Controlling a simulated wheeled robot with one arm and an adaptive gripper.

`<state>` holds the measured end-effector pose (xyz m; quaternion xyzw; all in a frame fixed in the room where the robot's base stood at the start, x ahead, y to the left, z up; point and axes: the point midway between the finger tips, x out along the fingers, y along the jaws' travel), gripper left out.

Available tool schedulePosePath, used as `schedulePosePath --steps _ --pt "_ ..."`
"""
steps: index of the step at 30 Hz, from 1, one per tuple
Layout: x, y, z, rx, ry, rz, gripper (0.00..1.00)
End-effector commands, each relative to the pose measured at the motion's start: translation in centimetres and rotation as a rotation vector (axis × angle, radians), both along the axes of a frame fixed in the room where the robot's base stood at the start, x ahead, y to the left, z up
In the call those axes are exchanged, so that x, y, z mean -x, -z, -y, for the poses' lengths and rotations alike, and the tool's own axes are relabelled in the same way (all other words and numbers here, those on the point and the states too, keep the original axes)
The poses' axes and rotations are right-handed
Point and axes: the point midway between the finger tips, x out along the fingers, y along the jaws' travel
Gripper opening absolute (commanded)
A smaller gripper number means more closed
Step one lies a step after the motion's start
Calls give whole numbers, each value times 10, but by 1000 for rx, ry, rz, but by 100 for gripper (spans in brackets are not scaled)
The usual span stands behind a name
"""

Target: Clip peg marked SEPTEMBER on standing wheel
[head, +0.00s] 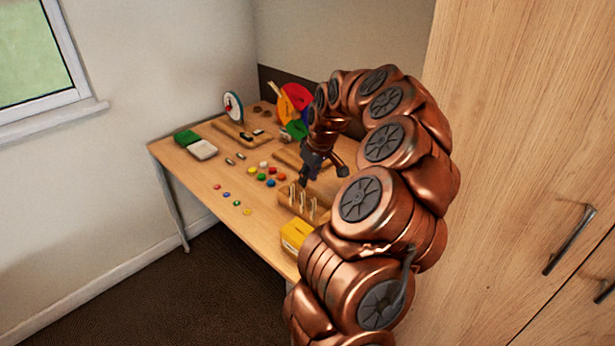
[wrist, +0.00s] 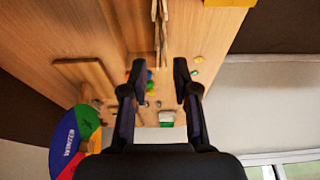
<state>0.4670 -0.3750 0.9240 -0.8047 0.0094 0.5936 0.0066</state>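A coloured wheel (head: 296,96) with red, yellow, green and blue parts stands at the back of the table, partly behind my arm. Its edge, with white lettering I cannot read for sure, shows at the lower left of the wrist view (wrist: 68,146). Several wooden pegs (head: 302,199) stand upright in a wooden rack (head: 286,198) near the table's right side. Pegs also show at the top of the wrist view (wrist: 160,25), beyond my fingertips. I cannot read any peg's marking. My gripper (wrist: 160,72) is open and empty, above the table near the rack.
A round white dial (head: 232,105) stands at the back left. Green and white boxes (head: 203,149) lie by the left edge. Several coloured counters (head: 262,177) are scattered mid-table. A yellow block (head: 296,233) is at the front. A wooden cupboard (head: 530,120) stands close on the right.

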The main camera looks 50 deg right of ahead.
Motion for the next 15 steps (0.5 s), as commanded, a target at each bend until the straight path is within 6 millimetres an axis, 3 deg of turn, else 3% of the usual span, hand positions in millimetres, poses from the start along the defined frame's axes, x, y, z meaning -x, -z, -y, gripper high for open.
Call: schedulePosePath --steps 15 --pt "-10 33 -2 -5 -2 -2 29"
